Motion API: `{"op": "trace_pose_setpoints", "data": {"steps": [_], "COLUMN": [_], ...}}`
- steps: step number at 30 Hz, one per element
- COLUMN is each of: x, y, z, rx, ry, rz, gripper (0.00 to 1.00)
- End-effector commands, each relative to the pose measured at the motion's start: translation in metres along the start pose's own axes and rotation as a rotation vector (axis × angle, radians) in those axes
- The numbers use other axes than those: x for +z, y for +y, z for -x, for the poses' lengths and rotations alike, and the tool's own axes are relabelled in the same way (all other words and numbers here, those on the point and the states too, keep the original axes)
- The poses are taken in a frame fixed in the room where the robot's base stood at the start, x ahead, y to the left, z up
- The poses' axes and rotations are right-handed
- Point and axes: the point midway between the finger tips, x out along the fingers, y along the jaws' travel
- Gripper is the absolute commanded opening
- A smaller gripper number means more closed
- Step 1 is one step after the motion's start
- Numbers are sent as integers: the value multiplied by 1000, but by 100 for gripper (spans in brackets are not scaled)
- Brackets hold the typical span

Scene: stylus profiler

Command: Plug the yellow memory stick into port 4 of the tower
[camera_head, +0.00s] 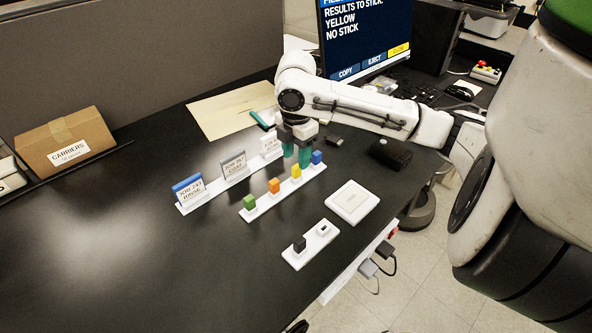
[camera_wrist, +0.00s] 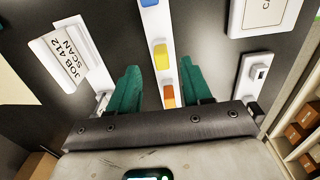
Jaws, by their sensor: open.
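The yellow memory stick (camera_head: 296,171) stands upright in a white strip (camera_head: 262,207), between an orange stick (camera_head: 274,186) and a blue stick (camera_head: 317,157). In the wrist view the yellow stick (camera_wrist: 160,57) lies just beyond my fingertips. My gripper (camera_head: 296,155) is open and empty above the strip, its teal fingers pointing down. In the wrist view the fingers of my gripper (camera_wrist: 163,85) are on either side of the strip, with the orange stick (camera_wrist: 168,95) between them. A dark box (camera_head: 424,45) beside the monitor may be the tower; no numbered ports are readable.
The monitor (camera_head: 362,32) reads "RESULTS TO STICK: YELLOW, NO STICK". A green stick (camera_head: 249,202) stands in the same strip. Card stands (camera_head: 234,166), a white square box (camera_head: 352,201) and a small white holder (camera_head: 311,247) with a black stick surround it.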

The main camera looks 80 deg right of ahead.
Motion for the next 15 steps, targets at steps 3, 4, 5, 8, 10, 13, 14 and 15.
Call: {"op": "trace_pose_setpoints", "data": {"steps": [3,4,5,8,10,13,14,15], "x": [0,-1,-1,0,-1,-1,-1,-1], "y": [-2,-2,-2,-2,-2,-2,-2,-2], "z": [-16,-20,-25,-37,-42,-45,-45,-45], "rx": [-5,-4,-4,-3,-3,-2,-1,-1], "ry": [2,2,1,1,0,1,1,1], "rz": [-2,-1,-1,-2,-1,0,0,0], "gripper": [49,49,49,49,49,49,49,49]}}
